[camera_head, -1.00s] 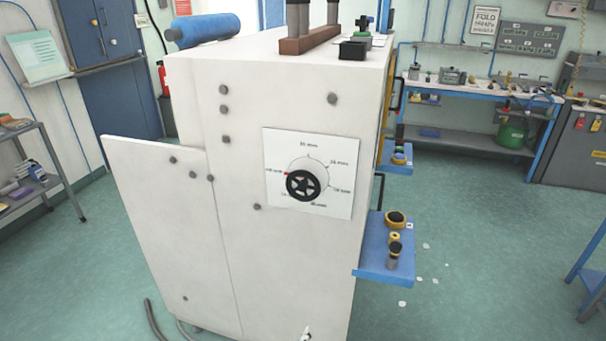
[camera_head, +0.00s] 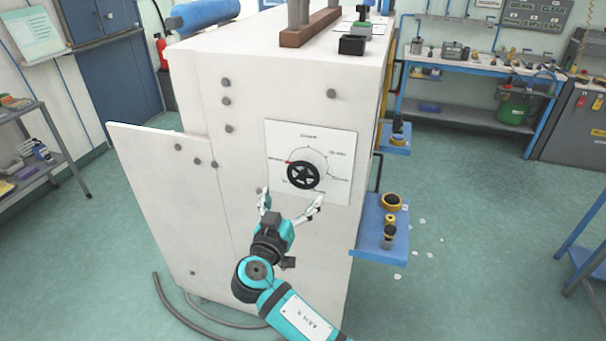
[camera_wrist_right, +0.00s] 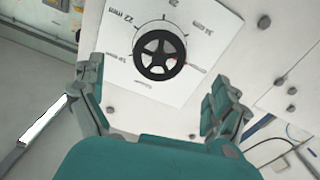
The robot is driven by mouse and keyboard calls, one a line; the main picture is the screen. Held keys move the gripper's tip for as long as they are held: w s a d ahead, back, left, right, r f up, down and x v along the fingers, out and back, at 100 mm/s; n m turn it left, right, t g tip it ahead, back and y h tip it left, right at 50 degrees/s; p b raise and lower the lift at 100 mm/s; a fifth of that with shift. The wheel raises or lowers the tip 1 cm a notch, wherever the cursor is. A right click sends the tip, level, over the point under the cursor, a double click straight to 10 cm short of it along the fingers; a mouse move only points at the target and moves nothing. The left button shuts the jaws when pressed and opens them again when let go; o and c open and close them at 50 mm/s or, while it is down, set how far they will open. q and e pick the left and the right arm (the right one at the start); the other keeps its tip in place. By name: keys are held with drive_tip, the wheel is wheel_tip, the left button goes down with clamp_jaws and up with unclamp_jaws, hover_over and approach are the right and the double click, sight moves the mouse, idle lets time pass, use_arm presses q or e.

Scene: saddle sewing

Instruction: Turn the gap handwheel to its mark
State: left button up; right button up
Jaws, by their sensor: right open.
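The gap handwheel (camera_head: 303,175) is a black spoked wheel on a white dial plate (camera_head: 338,187) with markings around it, fixed to the front of a large white machine (camera_head: 240,215). A red mark shows at the left of the dial. My right gripper (camera_head: 291,196) is open and empty in front of the machine, just below the handwheel, its fingers spread to either side. In the right wrist view the handwheel (camera_wrist_right: 160,53) appears beyond the two open fingertips (camera_wrist_right: 152,88), apart from them. My left gripper is not in view.
Blue side shelves (camera_head: 381,236) with small round parts stick out at the machine's right side. A grey hose (camera_head: 205,322) lies on the floor at the lower left. A shelf rack (camera_head: 38,160) stands far left. The floor to the right is mostly clear.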

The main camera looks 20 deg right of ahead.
sight(302, 180)
drive_tip(key=x, duration=0.8)
drive_tip(key=shift+w+d, duration=0.25)
drive_tip(key=shift+w, duration=0.05)
drive_tip(key=c, duration=1)
drive_tip(key=shift+c, duration=0.2)
drive_tip(key=shift+f, duration=0.1)
